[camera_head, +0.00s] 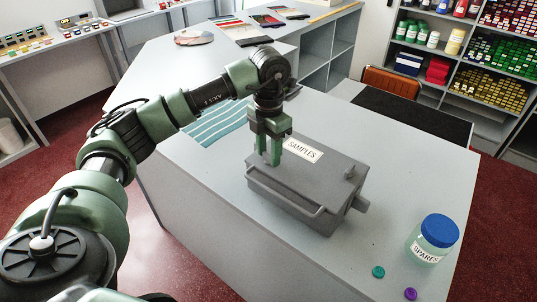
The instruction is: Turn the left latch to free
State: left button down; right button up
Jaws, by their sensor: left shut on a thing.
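A grey box (305,182) labelled SAMPLES sits on the grey counter, its lid closed. My left gripper (269,161) points down at the left part of the lid, its green fingers shut on the left latch. The fingers hide that latch, so I cannot tell which way it is turned. The right latch (350,173) shows as a small grey knob near the right end of the lid. A bar handle (285,196) runs along the front of the box. My right gripper is out of view.
A jar labelled SPARES (434,238) with a blue lid stands right of the box. A teal disc (378,272) and a purple disc (410,294) lie near it. A striped teal cloth (214,123) lies behind my arm. The counter (420,180) is clear behind the jar.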

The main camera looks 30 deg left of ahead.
aim_at(269, 155)
pick_arm(q)
jog(key=shift+n+b, duration=0.3)
jog(key=shift+n, duration=0.8)
jog(key=c, duration=0.8)
grip_release()
jog(key=shift+w, duration=0.1)
jog(key=shift+c, duration=0.2)
notch_tip(269, 155, up, 7)
jog(key=shift+f+b, duration=0.2)
jog(key=shift+b, duration=0.6)
jog(key=shift+r, duration=0.6)
jog(key=shift+f, duration=0.15)
